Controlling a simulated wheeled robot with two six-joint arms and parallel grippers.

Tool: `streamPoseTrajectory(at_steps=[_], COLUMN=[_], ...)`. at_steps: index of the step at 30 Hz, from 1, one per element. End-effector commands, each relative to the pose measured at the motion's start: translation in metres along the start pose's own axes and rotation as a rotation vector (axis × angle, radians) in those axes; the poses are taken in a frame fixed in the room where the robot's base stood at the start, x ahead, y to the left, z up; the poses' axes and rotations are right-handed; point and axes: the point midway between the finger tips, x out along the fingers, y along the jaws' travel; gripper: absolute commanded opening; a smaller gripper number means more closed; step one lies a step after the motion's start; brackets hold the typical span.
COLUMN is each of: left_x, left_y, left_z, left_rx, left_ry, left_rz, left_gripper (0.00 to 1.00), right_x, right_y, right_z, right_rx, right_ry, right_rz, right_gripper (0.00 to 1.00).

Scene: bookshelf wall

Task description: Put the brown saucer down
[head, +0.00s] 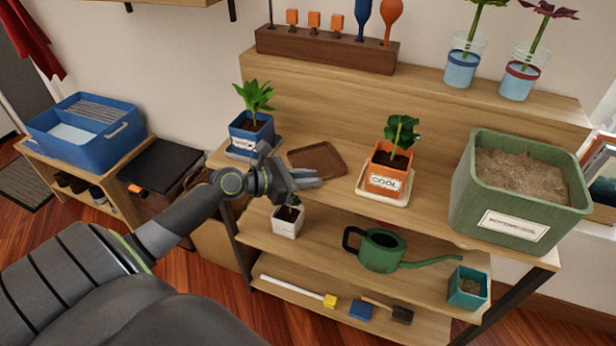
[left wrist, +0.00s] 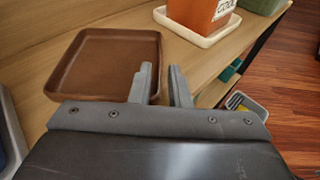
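The brown saucer (head: 318,158) is square and lies flat and empty on the upper wooden shelf (head: 440,205), between the blue pot and the orange pot. It also shows in the left wrist view (left wrist: 105,62). My left gripper (head: 307,178) is just in front of the saucer's right front side, near the shelf's front edge. In the left wrist view its two fingers (left wrist: 161,88) stand apart with nothing between them. The left finger overlaps the saucer's near right corner in the picture; I cannot tell whether they touch. My right gripper is not in view.
A blue pot (head: 251,135) stands left of the saucer. An orange pot (head: 386,172) on a pale saucer (head: 368,190) stands to its right, and a green soil bin (head: 515,205) further right. A white pot (head: 288,222) and green watering can (head: 381,252) are below.

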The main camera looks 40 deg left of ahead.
Motion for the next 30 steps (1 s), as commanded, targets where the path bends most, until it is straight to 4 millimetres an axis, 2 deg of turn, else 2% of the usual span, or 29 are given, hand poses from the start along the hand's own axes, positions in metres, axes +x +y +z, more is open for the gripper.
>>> streamPoseTrajectory(at_steps=[11, 14, 24, 30], left_x=[-0.001, -0.006, -0.056, -0.079], left_y=[0.000, 0.000, 0.000, 0.000], left_z=[0.002, 0.002, 0.001, 0.001], left_rx=[0.002, 0.002, 0.003, 0.004], left_ry=[0.000, 0.002, 0.006, 0.003], left_rz=[0.000, 0.000, -0.001, -0.003], left_gripper=[0.25, 0.25, 0.25, 0.25], right_x=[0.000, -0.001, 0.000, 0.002], right_y=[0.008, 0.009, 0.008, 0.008], right_z=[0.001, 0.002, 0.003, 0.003], right_rx=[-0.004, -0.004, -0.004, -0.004], right_ry=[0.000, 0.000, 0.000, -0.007], right_rz=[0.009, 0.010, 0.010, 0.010], right_gripper=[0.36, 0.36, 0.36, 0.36])
